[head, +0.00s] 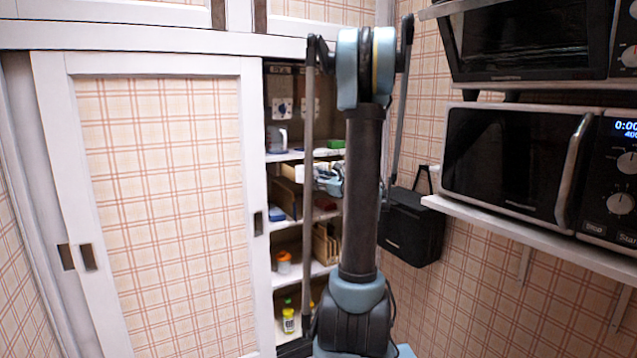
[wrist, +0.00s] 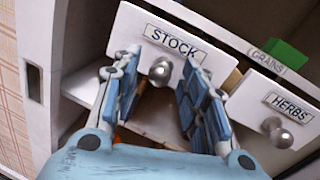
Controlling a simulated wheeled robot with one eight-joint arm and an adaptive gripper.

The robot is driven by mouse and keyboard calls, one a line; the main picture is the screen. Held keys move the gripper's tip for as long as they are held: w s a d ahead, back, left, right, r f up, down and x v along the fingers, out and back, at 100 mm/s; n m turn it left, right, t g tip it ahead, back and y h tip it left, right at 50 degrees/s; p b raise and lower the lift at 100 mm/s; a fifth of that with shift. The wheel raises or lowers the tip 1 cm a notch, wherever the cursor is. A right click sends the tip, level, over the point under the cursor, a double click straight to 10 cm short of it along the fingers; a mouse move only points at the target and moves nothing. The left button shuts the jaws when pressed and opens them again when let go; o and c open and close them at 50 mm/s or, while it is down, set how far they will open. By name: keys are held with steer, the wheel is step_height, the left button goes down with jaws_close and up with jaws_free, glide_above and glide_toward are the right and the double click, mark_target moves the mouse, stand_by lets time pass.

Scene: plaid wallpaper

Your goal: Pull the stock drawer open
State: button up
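The stock drawer (wrist: 128,32) has a white front with a "STOCK" label and a round metal knob (wrist: 160,71). It fills the upper middle of the wrist view, and I cannot tell whether it stands slightly out. My gripper (wrist: 163,62) has its two blue-padded fingers apart, one on each side of the knob. A gap shows between knob and fingers, and nothing is held. In the head view my gripper (head: 330,184) is a small blue shape at the cupboard's middle shelf, partly hidden by my arm. The stock drawer cannot be made out there.
A herbs drawer (wrist: 252,93) with its own knob is right of the stock drawer. A green block (wrist: 286,54) sits above a "GRAINS" label. The sliding door (head: 165,200) covers the cupboard's left part. A microwave (head: 515,160) stands on a wall shelf at right.

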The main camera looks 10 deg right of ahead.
steer(key=shift+s, duration=0.1)
steer(key=v, duration=1.1)
steer(key=shift+s+d, duration=0.25)
steer(key=shift+s, duration=0.05)
steer(key=shift+a, duration=0.15)
steer(key=s+a+f+n+g+h, duration=0.1)
steer(key=s+a+f+n+g, duration=0.3)
steer(key=s+a+f+n, duration=0.25)
steer(key=s+a+f+n+g, duration=0.3)
steer(key=s+a+n+g, duration=0.3)
steer(key=a, duration=0.3)
steer(key=s+d+f+n+g+h, duration=0.1)
steer(key=s+f+n+h, duration=0.3)
steer(key=s+n, duration=0.4)
steer(key=s+d+f+n+g+h, duration=0.2)
steer(key=s+n, duration=0.5)
steer(key=s, duration=0.4)
step_height(320, 180, down, 3)
steer(key=shift+s+d+f+n+g+h, duration=0.1)
steer(key=shift+s+d+n+g+h, duration=0.2)
steer(key=shift+d+h, duration=0.65)
steer(key=shift+w, duration=0.15)
